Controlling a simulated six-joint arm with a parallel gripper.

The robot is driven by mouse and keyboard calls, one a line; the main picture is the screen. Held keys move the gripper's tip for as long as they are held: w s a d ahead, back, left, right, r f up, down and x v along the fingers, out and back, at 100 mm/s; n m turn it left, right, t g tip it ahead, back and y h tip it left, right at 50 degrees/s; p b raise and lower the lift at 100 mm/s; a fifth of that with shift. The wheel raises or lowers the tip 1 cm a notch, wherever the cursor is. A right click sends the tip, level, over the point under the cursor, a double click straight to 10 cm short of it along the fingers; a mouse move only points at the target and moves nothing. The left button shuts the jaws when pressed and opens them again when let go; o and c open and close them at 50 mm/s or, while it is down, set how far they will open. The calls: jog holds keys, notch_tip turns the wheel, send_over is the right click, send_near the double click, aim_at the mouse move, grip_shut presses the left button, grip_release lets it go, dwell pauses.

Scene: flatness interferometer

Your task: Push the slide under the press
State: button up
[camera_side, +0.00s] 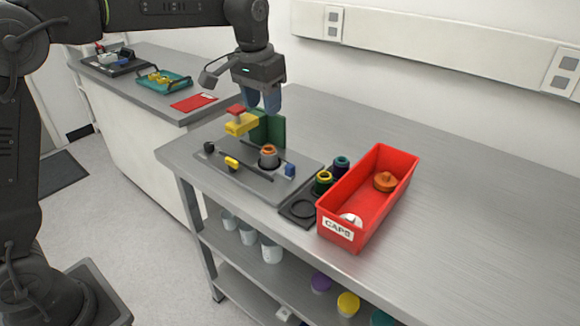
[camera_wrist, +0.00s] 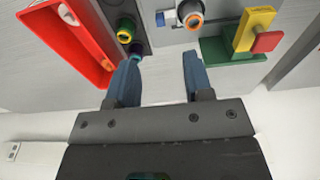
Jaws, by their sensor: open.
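The press has a green upright (camera_side: 275,128) with a yellow arm (camera_side: 240,125) and a red top (camera_side: 236,109); its green base also shows in the wrist view (camera_wrist: 215,50). A grey round holder (camera_side: 268,161) with an orange ring on top, apparently the slide, stands on a grey base plate (camera_side: 225,176), right of the press arm and not under it. It also shows at the wrist view's top edge (camera_wrist: 190,20). My gripper (camera_side: 265,103) is open and empty, in the air near the top of the green upright. Its blue fingers are apart in the wrist view (camera_wrist: 160,60).
A blue block (camera_side: 290,169), a yellow piece (camera_side: 232,163) and a black block (camera_side: 209,147) sit on the plate. A dark tray (camera_side: 299,210) with ringed parts and a red caps bin (camera_side: 385,205) stand to the right. The bench beyond the bin is clear.

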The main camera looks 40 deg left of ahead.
jog(key=g, duration=0.1)
send_near(290, 166)
jog(key=f, duration=1)
jog(key=shift+w+f, duration=0.2)
grip_shut()
